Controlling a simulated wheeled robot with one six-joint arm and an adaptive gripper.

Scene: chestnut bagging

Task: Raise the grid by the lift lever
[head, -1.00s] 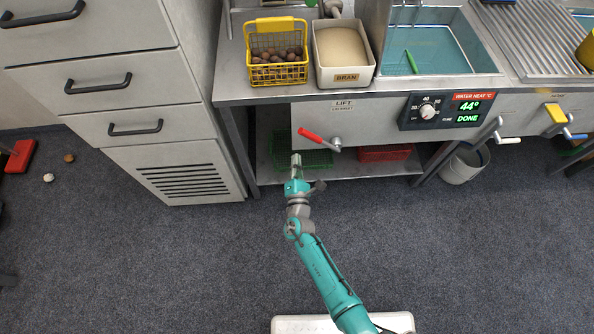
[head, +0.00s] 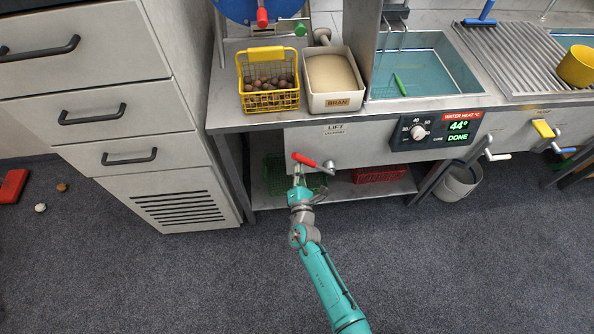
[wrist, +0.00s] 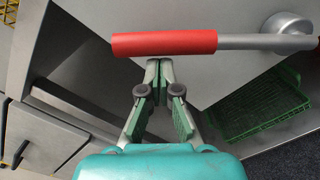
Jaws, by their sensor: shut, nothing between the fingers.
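The lift lever (head: 312,161) is on the front panel under the "LIFT" label (head: 334,129). Its red handle points left and slightly up from a metal pivot. In the wrist view the red handle (wrist: 165,43) lies across the top, with its metal shaft running right to a round hub (wrist: 288,28). My gripper (head: 298,170) is just below the handle's left end. In the wrist view my gripper (wrist: 159,64) is shut and empty, its tips at the handle's lower edge; whether they touch is unclear.
A yellow basket of chestnuts (head: 246,80) and a bran box (head: 337,102) stand on the counter. The heat panel (head: 437,130) reads 44° and DONE. Green (head: 274,183) and red (head: 380,174) crates sit on the shelf below. Drawers (head: 94,112) stand left.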

